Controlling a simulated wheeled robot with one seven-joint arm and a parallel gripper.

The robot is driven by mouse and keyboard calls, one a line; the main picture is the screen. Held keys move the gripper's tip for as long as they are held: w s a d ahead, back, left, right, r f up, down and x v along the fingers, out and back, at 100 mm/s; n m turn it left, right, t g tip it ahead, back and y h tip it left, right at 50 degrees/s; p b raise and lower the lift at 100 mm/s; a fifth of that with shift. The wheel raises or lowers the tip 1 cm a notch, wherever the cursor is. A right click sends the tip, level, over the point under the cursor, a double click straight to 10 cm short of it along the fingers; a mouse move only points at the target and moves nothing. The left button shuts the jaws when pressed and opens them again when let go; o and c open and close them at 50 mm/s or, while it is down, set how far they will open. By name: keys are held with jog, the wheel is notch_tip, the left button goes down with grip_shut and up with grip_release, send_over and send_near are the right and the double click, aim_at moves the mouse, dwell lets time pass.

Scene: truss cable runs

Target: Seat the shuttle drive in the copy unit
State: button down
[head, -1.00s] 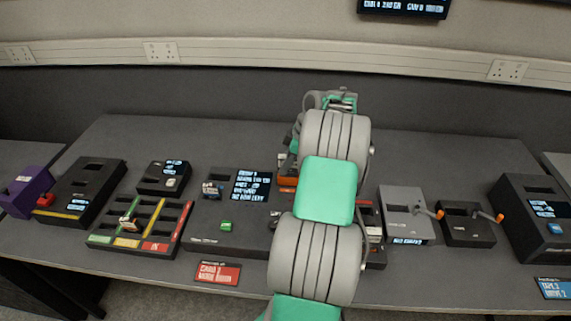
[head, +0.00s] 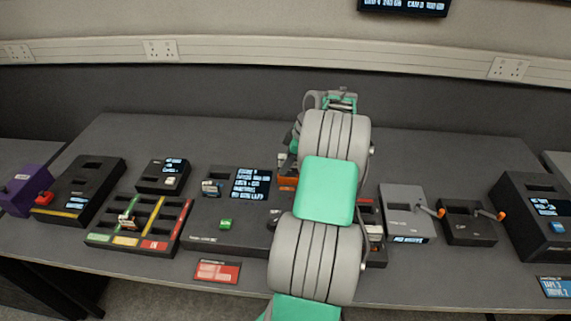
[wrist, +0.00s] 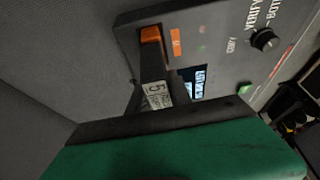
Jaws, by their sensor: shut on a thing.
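The copy unit (head: 205,236) is a dark, low box in the middle of the bench, with a screen and a green button. In the wrist view its panel (wrist: 215,40) shows a knob marked COPY, VERIFY and BOTH, and an orange label. My gripper (wrist: 160,82) is shut on a dark bar with an orange end and a white label, seemingly the shuttle drive (wrist: 152,62). Its orange end lies at the panel's edge, by the orange label; I cannot tell whether it is in a bay.
Left of the unit stand a tray with coloured lanes (head: 150,243), a small black box (head: 163,177), a larger black box (head: 82,190) and a purple box (head: 24,190). To the right are a grey box (head: 405,212) and a black box (head: 467,222) with orange-ended levers. The bench behind is clear.

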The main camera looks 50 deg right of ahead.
jog(key=shift+f+b, duration=0.4)
jog(key=shift+f+b, duration=0.3)
dwell(0.5)
jog(key=shift+f+b, duration=0.3)
jog(key=shift+f, duration=0.05)
jog(key=shift+f, duration=0.1)
jog(key=c, duration=0.8)
grip_release()
jog(key=shift+o, duration=0.2)
